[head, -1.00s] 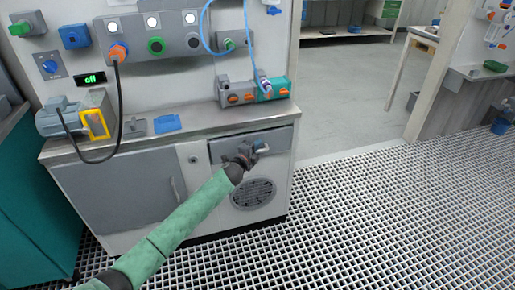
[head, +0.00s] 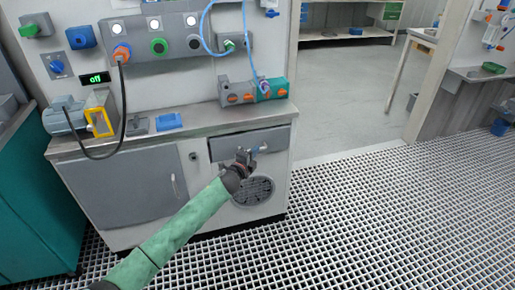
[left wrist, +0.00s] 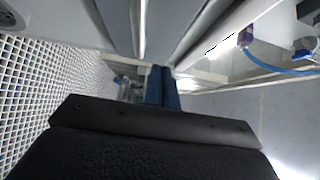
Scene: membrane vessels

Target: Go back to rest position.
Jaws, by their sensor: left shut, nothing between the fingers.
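My left arm, in a green sleeve, reaches in from the bottom left in the head view. My left gripper (head: 254,155) is in front of the drawer (head: 225,142) under the worktop, close to its handle. It is shut and empty. In the left wrist view the blue-grey fingers (left wrist: 162,87) are together with nothing between them. I cannot tell from the head view whether the fingertips touch the drawer handle. The drawer looks slightly open at its top edge. My right gripper is not in view.
The bench (head: 190,128) carries a motor with a yellow bracket (head: 101,113), blue and grey small parts, and a teal-grey valve block (head: 256,91). A panel with knobs and an "off" display (head: 95,78) stands behind. The grating floor (head: 400,210) to the right is clear.

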